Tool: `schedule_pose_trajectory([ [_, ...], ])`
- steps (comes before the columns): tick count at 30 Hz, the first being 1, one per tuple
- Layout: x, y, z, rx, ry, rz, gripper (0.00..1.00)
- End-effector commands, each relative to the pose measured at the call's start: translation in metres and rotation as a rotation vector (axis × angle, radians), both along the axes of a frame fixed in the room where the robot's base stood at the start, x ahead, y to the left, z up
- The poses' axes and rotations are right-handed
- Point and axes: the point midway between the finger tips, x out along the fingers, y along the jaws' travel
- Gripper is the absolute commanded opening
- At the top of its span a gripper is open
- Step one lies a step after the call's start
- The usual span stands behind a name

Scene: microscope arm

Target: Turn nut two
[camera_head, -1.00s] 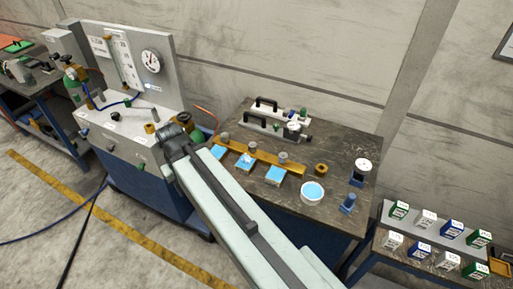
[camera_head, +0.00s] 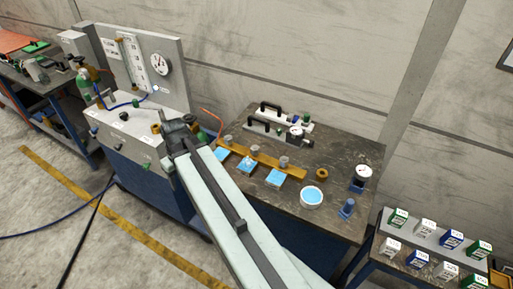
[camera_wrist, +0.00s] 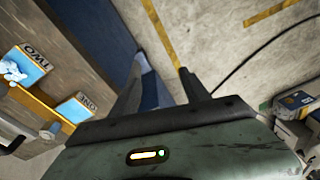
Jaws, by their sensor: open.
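A brass bar (camera_head: 265,157) on the dark table carries several round grey fittings, with blue cards in front. In the wrist view one card reads TWO (camera_wrist: 35,60) and a nearer one ONE (camera_wrist: 76,109). A pale lumpy piece (camera_wrist: 12,71) lies by the TWO card; it shows small on the middle card (camera_head: 247,163) in the head view. I cannot tell which piece is nut two. My gripper (camera_head: 178,126) is left of the bar, near the white bench's right end. In the wrist view its fingers (camera_wrist: 158,85) are apart and empty, over the gap beside the table.
The white bench (camera_head: 125,125) with a gauge panel (camera_head: 140,65) stands left of the dark table (camera_head: 335,210). A white bowl (camera_head: 311,197), a loose brass ring (camera_head: 321,174) and a small gauge (camera_head: 363,172) are on the table's right side. Several small boxes fill the shelf at right.

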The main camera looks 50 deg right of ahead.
Motion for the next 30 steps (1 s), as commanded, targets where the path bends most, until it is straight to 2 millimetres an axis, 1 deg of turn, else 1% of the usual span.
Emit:
schedule_pose_trajectory([
  [1, 0.001, -0.055, 0.004, 0.008, -0.037, -0.031, 0.55],
  [2, 0.000, -0.083, 0.006, 0.011, -0.061, -0.038, 0.55],
  [3, -0.005, -0.120, 0.008, 0.011, -0.095, -0.047, 0.55],
  [5, -0.015, -0.174, 0.012, 0.003, -0.144, -0.061, 0.55],
  [6, -0.025, -0.206, 0.015, -0.006, -0.172, -0.070, 0.55],
  [9, -0.050, -0.273, 0.020, -0.034, -0.231, -0.086, 0.55],
  [12, -0.071, -0.315, 0.024, -0.060, -0.268, -0.096, 0.55],
  [14, -0.079, -0.329, 0.026, -0.071, -0.279, -0.098, 0.55],
  [16, -0.084, -0.336, 0.026, -0.077, -0.286, -0.099, 0.55],
  [20, -0.085, -0.338, 0.025, -0.078, -0.288, -0.098, 0.55],
  [22, -0.084, -0.338, 0.021, -0.078, -0.287, -0.098, 0.55],
  [26, -0.079, -0.338, 0.007, -0.078, -0.287, -0.098, 0.55],
  [30, -0.070, -0.340, -0.017, -0.078, -0.287, -0.098, 0.55],
])
